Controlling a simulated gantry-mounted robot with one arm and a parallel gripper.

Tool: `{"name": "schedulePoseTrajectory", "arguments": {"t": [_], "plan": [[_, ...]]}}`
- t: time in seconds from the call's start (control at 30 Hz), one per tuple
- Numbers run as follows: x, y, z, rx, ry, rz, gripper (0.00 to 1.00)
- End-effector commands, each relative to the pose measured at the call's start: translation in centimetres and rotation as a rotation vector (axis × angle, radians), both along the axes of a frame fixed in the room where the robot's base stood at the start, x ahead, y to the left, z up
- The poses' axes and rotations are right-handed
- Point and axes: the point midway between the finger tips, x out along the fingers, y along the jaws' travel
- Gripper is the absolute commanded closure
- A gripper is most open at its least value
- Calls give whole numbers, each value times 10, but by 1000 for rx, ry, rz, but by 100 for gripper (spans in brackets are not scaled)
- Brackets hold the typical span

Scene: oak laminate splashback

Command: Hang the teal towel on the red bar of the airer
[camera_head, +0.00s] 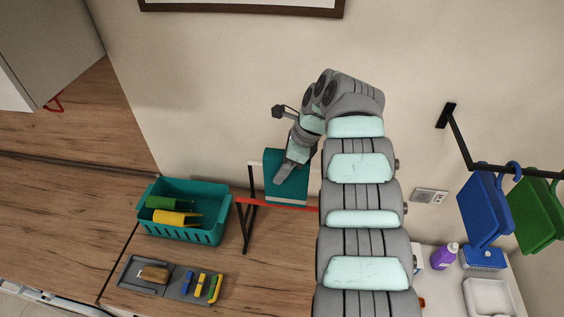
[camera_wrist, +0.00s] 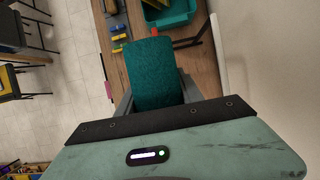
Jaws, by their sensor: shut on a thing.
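The teal towel (camera_head: 291,191) is a flat folded piece with a pale stripe along its lower edge. My gripper (camera_head: 281,177) is shut on it near its upper middle. In the wrist view the towel (camera_wrist: 153,72) fills the space ahead of my gripper. The airer's red bar (camera_head: 300,207) runs level at the towel's lower edge, with its right part hidden behind my arm. I cannot tell whether the towel touches the bar. A small red piece (camera_wrist: 119,47) shows beside the towel's far end in the wrist view. The airer's black frame (camera_head: 248,226) stands on the counter.
A teal basket (camera_head: 211,234) with green and yellow items stands left of the airer. A grey tray (camera_head: 139,285) with a brush and coloured pieces lies in front. Blue (camera_head: 485,208) and green (camera_head: 537,214) pieces hang from a wall rail at right. A purple bottle (camera_head: 444,257) stands below.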

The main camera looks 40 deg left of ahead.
Motion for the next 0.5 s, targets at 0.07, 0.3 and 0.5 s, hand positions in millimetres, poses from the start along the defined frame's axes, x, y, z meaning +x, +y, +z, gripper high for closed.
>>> {"name": "schedulePoseTrajectory", "arguments": {"t": [0.07, 0.3, 0.5], "plan": [[0, 0, -7, 0, 0, -1, 100], [0, 0, -29, 1, 2, -1, 100], [-1, 0, -45, 0, 2, 1, 100]]}}
